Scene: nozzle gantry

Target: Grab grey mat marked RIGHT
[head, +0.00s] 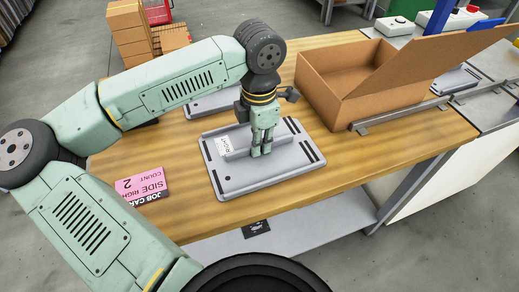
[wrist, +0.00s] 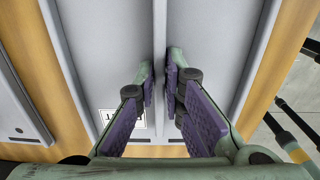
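A grey mat (head: 232,182) with dark strips and a raised rib lies flat on the wooden table. A white label (head: 224,144) on it appears to read RIGHT. My gripper (head: 262,142) points straight down over its middle. In the wrist view my gripper (wrist: 160,80) has its fingertips close on both sides of the thin upright rib (wrist: 160,30), seemingly touching it. The label is partly hidden behind the left finger there. A second grey mat (head: 212,104) lies behind, partly covered by my arm; I see no marking on it.
A pink job card (head: 142,185) reading SIDE RIGHT, COUNT 2 lies left of the mat. An open cardboard box (head: 335,85) stands at the back right, near a metal rail (head: 400,114). Stacked cartons (head: 130,35) stand at the far left. The table's front right is clear.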

